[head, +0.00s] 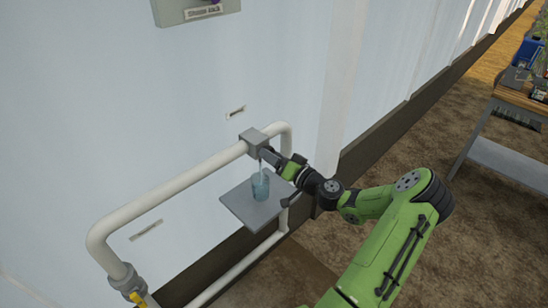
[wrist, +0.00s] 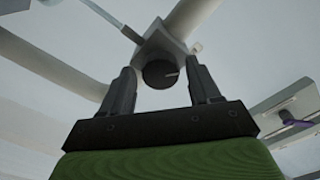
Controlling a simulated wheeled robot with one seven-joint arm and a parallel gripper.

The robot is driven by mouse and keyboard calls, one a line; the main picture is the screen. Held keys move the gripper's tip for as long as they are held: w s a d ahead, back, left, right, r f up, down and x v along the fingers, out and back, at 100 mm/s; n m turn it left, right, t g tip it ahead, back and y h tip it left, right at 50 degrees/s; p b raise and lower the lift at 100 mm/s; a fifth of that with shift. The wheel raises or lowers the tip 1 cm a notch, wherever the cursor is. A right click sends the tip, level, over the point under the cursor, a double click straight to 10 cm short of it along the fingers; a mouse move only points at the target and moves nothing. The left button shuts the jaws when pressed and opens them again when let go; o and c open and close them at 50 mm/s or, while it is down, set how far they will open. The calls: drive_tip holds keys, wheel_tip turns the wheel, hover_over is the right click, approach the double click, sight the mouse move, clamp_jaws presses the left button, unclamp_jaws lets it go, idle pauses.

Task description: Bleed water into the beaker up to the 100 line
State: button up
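A clear beaker (head: 261,188) with bluish content stands on the grey shelf (head: 240,205) below the grey valve block (head: 254,138) on the white pipe. A thin pale streak, apparently water, runs from under the block to the beaker. The beaker's marks and water level are too small to read. In the wrist view, the block (wrist: 178,40) carries a round black knob (wrist: 158,73) with a pale mark. My gripper (wrist: 162,85) has its two fingers spread either side of the knob, with gaps showing. In the head view, my gripper (head: 272,158) is beside the block, partly hidden.
The white pipe (head: 170,190) loops along the pale wall, with a yellow-handled valve (head: 137,297) at lower left. A labelled panel (head: 198,8) with a purple part is at the top. A workbench (head: 515,98) stands at right. The dirt floor between is clear.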

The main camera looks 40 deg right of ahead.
drive_tip(key=c, duration=0.8)
drive_tip(key=shift+c, duration=0.2)
drive_tip(key=shift+m, duration=0.4)
drive_tip(key=shift+r+m+p, duration=0.1)
drive_tip(key=shift+m+p, duration=2.45)
drive_tip(key=shift+m, duration=2.05)
drive_tip(key=o, duration=1.1)
drive_tip(key=shift+c, duration=0.2)
